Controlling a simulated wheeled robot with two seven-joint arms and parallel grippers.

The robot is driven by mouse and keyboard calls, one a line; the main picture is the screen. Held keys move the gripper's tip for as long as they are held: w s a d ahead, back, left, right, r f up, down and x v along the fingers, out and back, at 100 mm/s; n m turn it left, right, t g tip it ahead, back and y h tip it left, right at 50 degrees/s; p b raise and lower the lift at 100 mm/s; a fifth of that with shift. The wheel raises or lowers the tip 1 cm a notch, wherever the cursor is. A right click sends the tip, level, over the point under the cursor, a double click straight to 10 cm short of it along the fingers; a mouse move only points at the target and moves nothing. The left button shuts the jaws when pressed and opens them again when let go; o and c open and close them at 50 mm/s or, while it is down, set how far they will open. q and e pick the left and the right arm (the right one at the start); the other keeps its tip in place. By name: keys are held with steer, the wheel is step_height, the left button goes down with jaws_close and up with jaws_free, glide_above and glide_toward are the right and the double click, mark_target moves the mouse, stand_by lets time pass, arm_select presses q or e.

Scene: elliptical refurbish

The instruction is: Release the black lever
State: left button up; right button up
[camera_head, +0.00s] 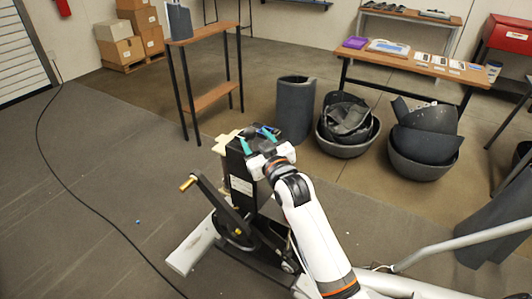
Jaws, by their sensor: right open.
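The elliptical machine's black upright housing (240,186) stands at the middle, with a white label on its side. My right gripper (257,141) is over the top of this housing, its teal fingertips apart. A small dark part with some blue (264,130) shows by the fingertips; I cannot tell whether it is the black lever or whether the fingers touch it. A black crank arm (214,200) with a brass-coloured end slants up at the housing's left. My right wrist hides part of the housing top. My left gripper is out of view.
A narrow wooden shelf stand (205,35) is behind. Dark bins with black scraps (347,149) stand at right, before a wooden table (405,62). A grey cylinder (296,108) stands between. A black cable (76,203) crosses the left floor, which is otherwise mostly clear.

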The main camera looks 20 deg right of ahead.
steer(key=s, duration=0.7)
steer(key=shift+s+d, duration=0.25)
step_height(320, 180, down, 24)
steer(key=s+g, duration=0.2)
steer(key=g, duration=0.3)
steer(key=s+f+g, duration=0.2)
steer(key=s+f, duration=0.2)
steer(key=f, duration=0.4)
steer(key=s+f+g, duration=0.2)
steer(key=s+f, duration=0.3)
steer(key=f, duration=0.4)
steer(key=s+f+g+p, duration=0.1)
steer(key=s+f+g, duration=0.3)
steer(key=s+f, duration=0.9)
steer(key=s+d+f+g, duration=0.1)
steer(key=s+f, duration=0.1)
steer(key=s, duration=0.6)
steer(key=s+f+g, duration=0.1)
steer(key=s+f, duration=0.2)
steer(key=s, duration=0.5)
steer(key=s+d+f+g+h, duration=0.1)
steer(key=s+f+g, duration=0.1)
steer(key=s, duration=0.6)
steer(key=shift+d+f+m+p, duration=0.15)
steer(key=shift+d+m+p, duration=0.15)
steer(key=shift+d, duration=0.05)
